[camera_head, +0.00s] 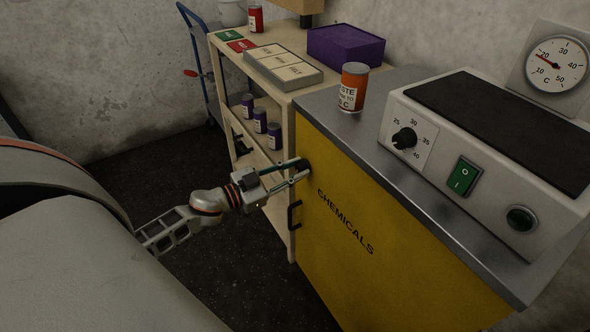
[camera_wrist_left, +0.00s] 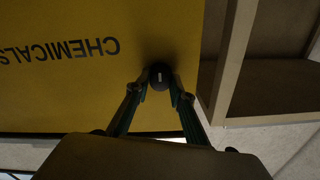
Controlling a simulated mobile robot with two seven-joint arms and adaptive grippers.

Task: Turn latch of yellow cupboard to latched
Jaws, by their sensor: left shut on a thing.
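The yellow cupboard (camera_head: 345,255), lettered CHEMICALS, stands at the right in the head view with its door closed. It also fills the upper left of the left wrist view (camera_wrist_left: 60,90). Its latch, a dark round knob (camera_wrist_left: 160,76), sits near the door's edge; in the head view the fingers partly cover it (camera_head: 303,165). My left gripper (camera_head: 297,172) is at the latch, its two fingers shut on the knob from either side. A short light mark shows on the knob's face. My right gripper is not in view.
A dark handle (camera_head: 294,215) sits on the door below the latch. A wooden shelf cart (camera_head: 283,98) with several purple-labelled jars stands beside the cupboard. On the cupboard top (camera_head: 330,97) are an orange waste can (camera_head: 352,88) and a white hotplate device (camera_head: 450,180).

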